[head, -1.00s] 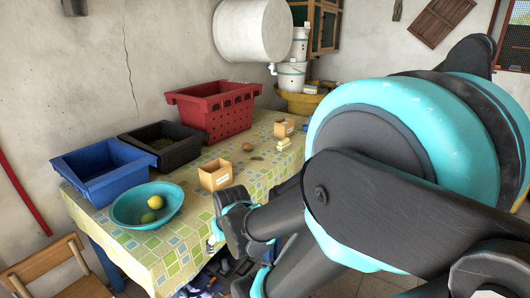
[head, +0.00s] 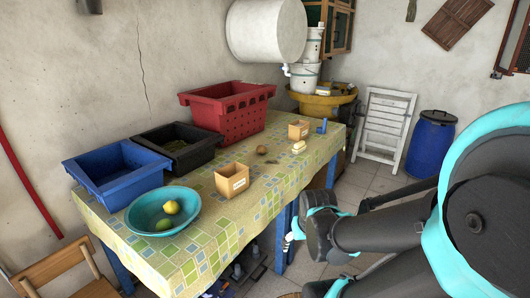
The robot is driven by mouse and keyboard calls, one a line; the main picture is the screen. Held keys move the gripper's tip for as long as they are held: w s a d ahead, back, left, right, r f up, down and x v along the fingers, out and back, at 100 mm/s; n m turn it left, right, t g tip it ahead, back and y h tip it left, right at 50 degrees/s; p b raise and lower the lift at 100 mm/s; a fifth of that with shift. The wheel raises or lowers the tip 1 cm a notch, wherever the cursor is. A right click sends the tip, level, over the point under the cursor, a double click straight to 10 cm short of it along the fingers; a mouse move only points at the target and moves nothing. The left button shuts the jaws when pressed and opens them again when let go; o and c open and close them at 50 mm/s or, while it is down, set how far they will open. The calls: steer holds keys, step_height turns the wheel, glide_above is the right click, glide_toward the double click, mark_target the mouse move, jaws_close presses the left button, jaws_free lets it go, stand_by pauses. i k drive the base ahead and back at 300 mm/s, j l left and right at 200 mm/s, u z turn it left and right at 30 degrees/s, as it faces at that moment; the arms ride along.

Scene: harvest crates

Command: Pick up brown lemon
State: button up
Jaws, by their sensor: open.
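A small brown round fruit (head: 262,150), likely the brown lemon, lies on the patterned tablecloth behind the small cardboard box. A flat dark bit (head: 271,161) lies just in front of it. A yellow lemon (head: 172,207) and a green fruit (head: 163,224) are in the turquoise bowl (head: 136,222) at the near left. My gripper (head: 290,240) is beside the table's right edge, low and apart from the brown fruit. It is open, seen small and partly from the side, and I see nothing in it.
The table (head: 207,252) holds blue (head: 117,189), black (head: 180,158) and red (head: 228,120) crates along the wall. A wooden chair (head: 55,271) is front left. A blue barrel (head: 430,145) and white folding chair (head: 384,128) stand behind.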

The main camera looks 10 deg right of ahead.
mark_target(261, 149)
steer(key=i+l+u, duration=0.2)
steer(key=i+l, duration=0.2)
steer(key=i+l+u, duration=0.15)
steer(key=i+l, duration=0.2)
steer(key=l, duration=0.25)
